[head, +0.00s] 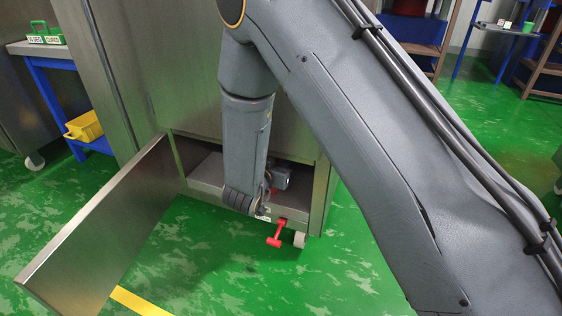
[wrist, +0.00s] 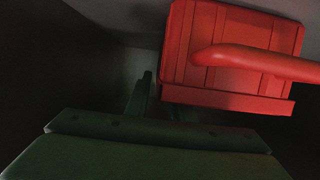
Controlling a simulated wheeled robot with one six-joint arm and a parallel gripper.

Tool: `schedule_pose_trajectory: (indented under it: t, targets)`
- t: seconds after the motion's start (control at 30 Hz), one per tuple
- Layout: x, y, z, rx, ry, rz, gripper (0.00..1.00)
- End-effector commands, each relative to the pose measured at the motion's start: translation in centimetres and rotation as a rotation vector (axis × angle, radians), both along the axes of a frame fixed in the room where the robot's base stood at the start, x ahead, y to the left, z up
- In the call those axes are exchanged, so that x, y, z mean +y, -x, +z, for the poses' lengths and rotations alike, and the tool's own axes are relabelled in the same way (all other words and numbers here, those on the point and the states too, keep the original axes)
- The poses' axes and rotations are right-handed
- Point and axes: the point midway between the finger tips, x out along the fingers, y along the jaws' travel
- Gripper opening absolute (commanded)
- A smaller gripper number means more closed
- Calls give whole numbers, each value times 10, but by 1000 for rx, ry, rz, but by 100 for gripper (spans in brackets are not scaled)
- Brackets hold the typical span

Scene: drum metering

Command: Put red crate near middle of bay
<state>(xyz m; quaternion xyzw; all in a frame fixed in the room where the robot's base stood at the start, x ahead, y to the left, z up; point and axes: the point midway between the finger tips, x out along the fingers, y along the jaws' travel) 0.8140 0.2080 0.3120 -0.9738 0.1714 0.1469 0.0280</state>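The red crate (wrist: 230,88) is close up in the upper right of the wrist view, with a thick red handle bar (wrist: 250,61) across it. My gripper (wrist: 146,92) shows as dark finger shapes left of the crate in the wrist view. They look apart from the handle. The fingertips are dark and partly hidden, so their opening is unclear.
The cabinet door (head: 100,235) stands open on the left of the bay. A red lever (head: 277,234) sticks out below the bay beside a pale wheel (head: 299,240). A blue table (head: 52,75) and yellow bin (head: 85,127) are at the far left. Green floor in front is clear.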

Motion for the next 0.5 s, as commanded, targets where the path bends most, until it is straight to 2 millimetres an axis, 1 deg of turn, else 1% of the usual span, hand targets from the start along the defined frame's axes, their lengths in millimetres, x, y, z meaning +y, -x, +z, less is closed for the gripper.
schedule_pose_trajectory:
  t: [0.07,0.17,0.5]
  targets:
    - [1,2,3,0,0,1,22]
    - [5,12,8,0,0,2,22]
    - [25,69,28,1,2,3,22]
